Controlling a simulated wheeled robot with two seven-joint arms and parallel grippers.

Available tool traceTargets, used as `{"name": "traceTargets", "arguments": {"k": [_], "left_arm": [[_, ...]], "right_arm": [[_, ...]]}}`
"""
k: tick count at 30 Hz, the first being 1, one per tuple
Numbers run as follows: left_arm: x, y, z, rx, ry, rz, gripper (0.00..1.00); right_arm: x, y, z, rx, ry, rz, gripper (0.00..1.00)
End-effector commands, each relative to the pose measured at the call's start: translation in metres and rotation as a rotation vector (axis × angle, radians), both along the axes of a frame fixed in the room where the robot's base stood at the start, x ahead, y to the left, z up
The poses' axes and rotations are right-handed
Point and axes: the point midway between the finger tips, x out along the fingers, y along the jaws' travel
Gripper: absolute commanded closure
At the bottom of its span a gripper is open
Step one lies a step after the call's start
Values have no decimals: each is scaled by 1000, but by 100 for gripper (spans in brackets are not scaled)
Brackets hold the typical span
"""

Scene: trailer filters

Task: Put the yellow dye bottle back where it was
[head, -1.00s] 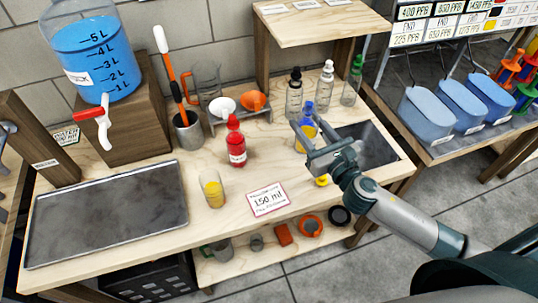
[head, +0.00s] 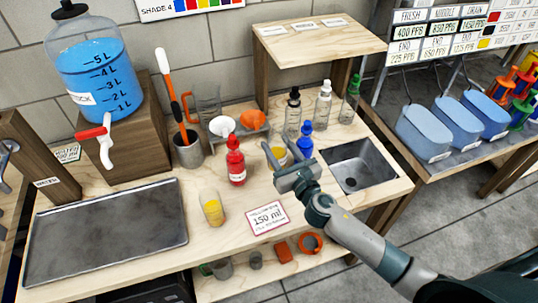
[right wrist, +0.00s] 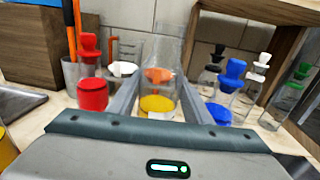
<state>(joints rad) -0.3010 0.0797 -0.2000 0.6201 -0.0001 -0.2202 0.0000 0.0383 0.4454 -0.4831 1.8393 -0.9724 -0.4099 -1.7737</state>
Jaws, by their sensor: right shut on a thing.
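The yellow dye bottle (right wrist: 157,107) is between my right gripper's fingers in the right wrist view; I see yellow low down and clear walls above. In the head view my right gripper (head: 277,161) is shut on it over the bench, between the red bottle (head: 236,162) and the blue bottle (head: 305,145). The yellow (head: 280,155) shows only in part there, and its base is hidden, so I cannot tell whether it touches the bench. In the right wrist view the red bottle (right wrist: 92,93) is left, the blue bottle (right wrist: 219,113) right. My left gripper is out of view.
A glass with yellow liquid (head: 212,209) and a 150 ml card (head: 267,217) stand in front. The sink (head: 361,165) is at right. Clear bottles (head: 322,103), funnels (head: 251,119) and a blue tank (head: 97,80) are behind. A metal tray (head: 107,232) lies left.

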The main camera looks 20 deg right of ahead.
Motion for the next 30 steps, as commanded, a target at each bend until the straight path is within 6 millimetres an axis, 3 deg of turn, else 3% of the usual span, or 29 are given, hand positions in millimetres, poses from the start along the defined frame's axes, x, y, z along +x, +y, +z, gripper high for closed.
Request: {"name": "traceTargets", "arguments": {"k": [6, 20, 30], "left_arm": [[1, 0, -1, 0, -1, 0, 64], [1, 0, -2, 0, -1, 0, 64], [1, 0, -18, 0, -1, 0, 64]], "right_arm": [[19, 18, -15, 1, -1, 0, 88], [21, 21, -20, 1, 0, 0, 88], [21, 21, -57, 0, 0, -1, 88]]}}
